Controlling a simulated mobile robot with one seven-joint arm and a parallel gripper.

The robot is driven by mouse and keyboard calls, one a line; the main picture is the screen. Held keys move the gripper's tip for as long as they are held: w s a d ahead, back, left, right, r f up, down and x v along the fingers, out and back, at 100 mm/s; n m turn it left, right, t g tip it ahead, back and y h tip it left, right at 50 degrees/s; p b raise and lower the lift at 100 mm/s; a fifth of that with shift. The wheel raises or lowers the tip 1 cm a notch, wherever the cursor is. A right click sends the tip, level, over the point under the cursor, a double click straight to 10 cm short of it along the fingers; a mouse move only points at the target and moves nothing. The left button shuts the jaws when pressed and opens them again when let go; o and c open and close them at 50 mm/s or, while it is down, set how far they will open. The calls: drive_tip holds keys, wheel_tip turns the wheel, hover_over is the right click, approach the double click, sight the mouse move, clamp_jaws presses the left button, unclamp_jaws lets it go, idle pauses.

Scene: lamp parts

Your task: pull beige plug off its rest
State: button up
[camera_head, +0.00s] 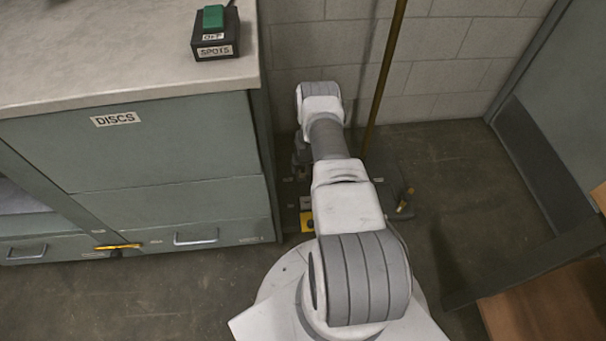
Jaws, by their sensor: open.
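My arm reaches from the bottom of the head view toward the back wall and bends down at its far end. My gripper cannot be made out; it is hidden behind or below my own arm links. I cannot pick out the beige plug for certain. A dark base (290,190) lies on the floor at the wall, partly covered by my arm. A yellow block (307,221) shows on its near side, with a small pale patch just above it. Whether that patch is the plug or its rest, I cannot tell.
A grey-green cabinet (165,145) labelled DISCS stands left of my arm. A switch box (214,42) with a green button sits on its top. A brass pole (384,75) rises behind my arm. A yellow-tipped item (405,202) lies right. Floor (450,160) farther right is clear.

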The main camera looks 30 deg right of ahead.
drive_tip(key=shift+b+x, duration=0.4)
drive_tip(key=shift+x, duration=0.9)
drive_tip(key=shift+c, duration=0.2)
clamp_jaws()
drive_tip(key=c, duration=0.6)
unclamp_jaws()
clamp_jaws()
drive_tip(key=shift+r+p, duration=0.45)
drive_tip(key=shift+r, duration=0.4)
drive_tip(key=shift+r+p, duration=0.45)
drive_tip(key=shift+r, duration=0.35)
